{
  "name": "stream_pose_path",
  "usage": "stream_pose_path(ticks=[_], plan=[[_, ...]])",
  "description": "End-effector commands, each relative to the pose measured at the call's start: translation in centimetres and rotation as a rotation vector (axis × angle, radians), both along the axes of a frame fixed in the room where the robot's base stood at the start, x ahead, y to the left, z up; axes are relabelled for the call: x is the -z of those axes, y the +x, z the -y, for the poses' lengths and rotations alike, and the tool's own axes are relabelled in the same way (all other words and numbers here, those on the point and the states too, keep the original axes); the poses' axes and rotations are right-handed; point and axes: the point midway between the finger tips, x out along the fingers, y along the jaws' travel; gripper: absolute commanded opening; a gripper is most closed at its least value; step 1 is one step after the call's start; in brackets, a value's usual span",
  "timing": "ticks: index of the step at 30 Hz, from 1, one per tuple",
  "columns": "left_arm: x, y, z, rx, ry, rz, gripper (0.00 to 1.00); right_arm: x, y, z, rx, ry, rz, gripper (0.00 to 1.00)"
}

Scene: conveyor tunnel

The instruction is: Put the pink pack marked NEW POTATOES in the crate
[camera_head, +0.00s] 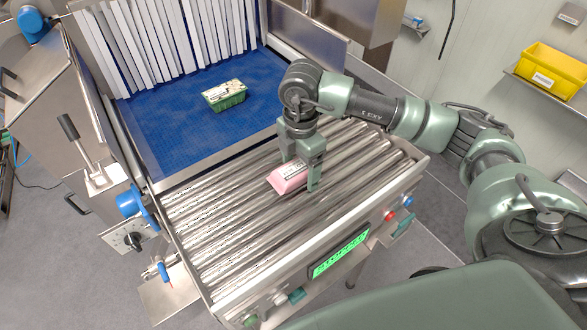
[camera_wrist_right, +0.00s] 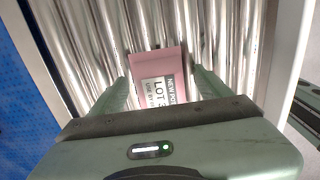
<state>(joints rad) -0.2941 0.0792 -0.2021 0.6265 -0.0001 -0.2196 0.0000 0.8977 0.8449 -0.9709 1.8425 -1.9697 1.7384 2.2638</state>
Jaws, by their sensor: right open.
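The pink pack (camera_head: 285,181) lies on the metal rollers, near their right-hand side in the head view. In the right wrist view the pack (camera_wrist_right: 146,63) shows a white label reading NEW PO..., partly cut off by my gripper, with LOT below it. My right gripper (camera_head: 300,172) is open, pointing down over the pack, with one finger on either side of it. In the wrist view a gap shows between the pack and the right finger; contact on the left is unclear. My left gripper is out of view. A yellow bin (camera_head: 541,81) sits on a wall shelf at the right; I cannot tell if it is the crate.
A lever (camera_head: 83,150) and blue knob stand left of the rollers. A green display (camera_head: 341,254) and buttons line the front edge. The left rollers are clear.

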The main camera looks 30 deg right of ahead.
Motion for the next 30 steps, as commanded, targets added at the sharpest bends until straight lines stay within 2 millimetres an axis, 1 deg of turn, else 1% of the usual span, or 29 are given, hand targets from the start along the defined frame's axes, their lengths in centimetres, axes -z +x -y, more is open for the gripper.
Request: stream_pose_path(ticks=[2,6,8,9,11,12,14,15,25,29,30], plan=[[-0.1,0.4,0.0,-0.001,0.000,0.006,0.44,0.1,0.0,0.0,0.000,0.000,0.001,0.78],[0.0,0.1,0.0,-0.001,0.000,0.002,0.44,0.1,0.0,0.0,0.000,0.000,0.001,0.78],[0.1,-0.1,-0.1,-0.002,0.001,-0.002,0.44,0.1,0.0,0.0,0.000,0.000,0.001,0.61],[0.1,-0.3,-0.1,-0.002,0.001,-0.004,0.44,0.1,0.0,0.0,0.000,0.000,0.001,0.50],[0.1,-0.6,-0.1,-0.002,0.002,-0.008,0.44,0.1,0.0,0.0,0.000,0.000,0.001,0.34],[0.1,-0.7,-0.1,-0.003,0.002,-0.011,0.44,0.1,0.0,0.0,0.000,0.000,0.002,0.23],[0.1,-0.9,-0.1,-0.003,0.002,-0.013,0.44,0.1,0.1,0.0,0.000,0.000,0.002,0.06],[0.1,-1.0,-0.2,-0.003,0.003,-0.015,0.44,0.0,0.1,0.0,0.000,0.001,0.003,0.00],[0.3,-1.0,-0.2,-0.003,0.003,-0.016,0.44,-0.3,0.1,-0.1,0.000,0.002,0.004,0.00],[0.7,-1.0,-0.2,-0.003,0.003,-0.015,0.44,-1.4,0.2,0.0,0.001,0.002,0.006,0.00],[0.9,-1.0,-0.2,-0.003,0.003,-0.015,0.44,-1.9,0.2,-0.1,0.000,0.003,0.007,0.00]])
